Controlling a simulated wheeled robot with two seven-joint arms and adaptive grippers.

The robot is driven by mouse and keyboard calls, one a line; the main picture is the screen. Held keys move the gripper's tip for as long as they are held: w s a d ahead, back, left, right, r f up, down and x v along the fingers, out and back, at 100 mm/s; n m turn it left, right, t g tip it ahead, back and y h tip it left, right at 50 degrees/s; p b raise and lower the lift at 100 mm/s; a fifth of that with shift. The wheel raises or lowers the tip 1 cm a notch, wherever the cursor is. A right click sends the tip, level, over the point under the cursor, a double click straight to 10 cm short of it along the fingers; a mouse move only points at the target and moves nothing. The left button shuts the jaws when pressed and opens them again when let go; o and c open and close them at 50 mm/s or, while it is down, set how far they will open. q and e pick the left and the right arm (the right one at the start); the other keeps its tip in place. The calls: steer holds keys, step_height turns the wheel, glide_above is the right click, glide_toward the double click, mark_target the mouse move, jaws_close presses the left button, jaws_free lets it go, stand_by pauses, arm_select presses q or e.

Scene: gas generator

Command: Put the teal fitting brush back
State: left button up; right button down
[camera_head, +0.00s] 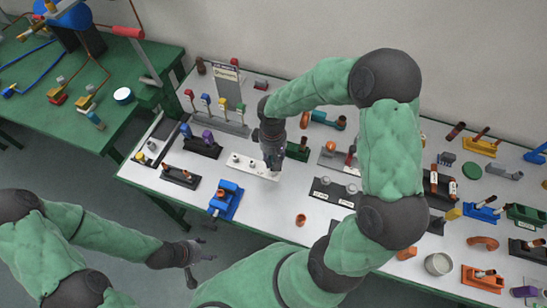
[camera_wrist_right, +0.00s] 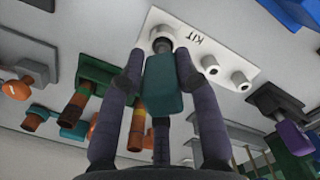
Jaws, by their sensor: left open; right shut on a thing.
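My right gripper (camera_head: 273,164) reaches down over the right end of a white plate (camera_head: 240,160) on the grey-topped table. In the right wrist view its fingers (camera_wrist_right: 160,72) are shut on the teal fitting brush (camera_wrist_right: 160,88). The brush's dark end lines up with one round socket of the white plate marked KIT (camera_wrist_right: 190,45); I cannot tell whether it is inside. Two other sockets (camera_wrist_right: 225,70) of the plate look empty. In the head view the gripper hides the brush. My left gripper (camera_head: 193,254) is open and empty, off the table's front edge.
Close around the plate stand a blue fixture (camera_head: 226,200), a dark rack with purple and blue parts (camera_head: 202,143) and a dark holder with labelled sockets (camera_head: 333,192). An orange cup (camera_head: 300,220) stands near the front edge. The table between plate and cup is clear.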

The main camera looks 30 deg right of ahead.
steer(key=shift+f+b, duration=0.3)
steer(key=shift+f, duration=0.15)
steer(key=c, duration=0.8)
jaws_free()
steer(key=shift+r, duration=0.15)
steer(key=r, duration=1.1)
steer(key=shift+w+d+r, duration=0.1)
steer(key=shift+w+r, duration=0.3)
